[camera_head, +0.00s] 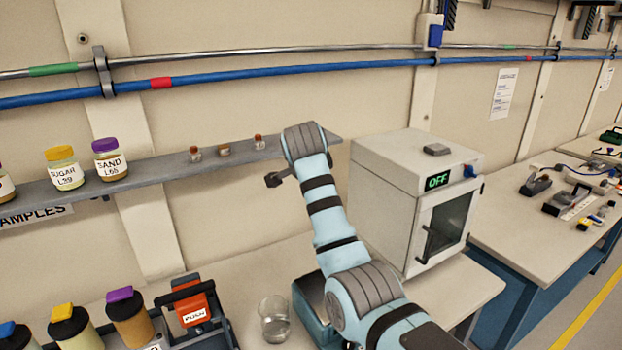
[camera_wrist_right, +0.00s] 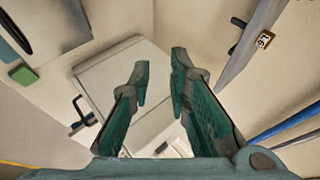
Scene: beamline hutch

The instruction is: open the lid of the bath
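A low teal box with a dark grey top (camera_head: 309,296), which I take to be the bath, stands on the bench behind my right arm. The arm covers much of it, so I cannot tell how its lid stands. My right arm rises over the box, its wrist near the shelf end. A small dark part of the right gripper (camera_head: 273,180) shows below the shelf. In the right wrist view the gripper (camera_wrist_right: 160,68) has its two fingers apart with nothing between them. My left gripper is in neither view.
A white oven (camera_head: 385,165) reading OFF stands right of my arm. A glass beaker (camera_head: 274,318) stands left of the teal box. The wall shelf (camera_head: 190,165) holds jars and small vials. Capped bottles (camera_head: 130,318) and an orange device (camera_head: 193,305) stand at front left.

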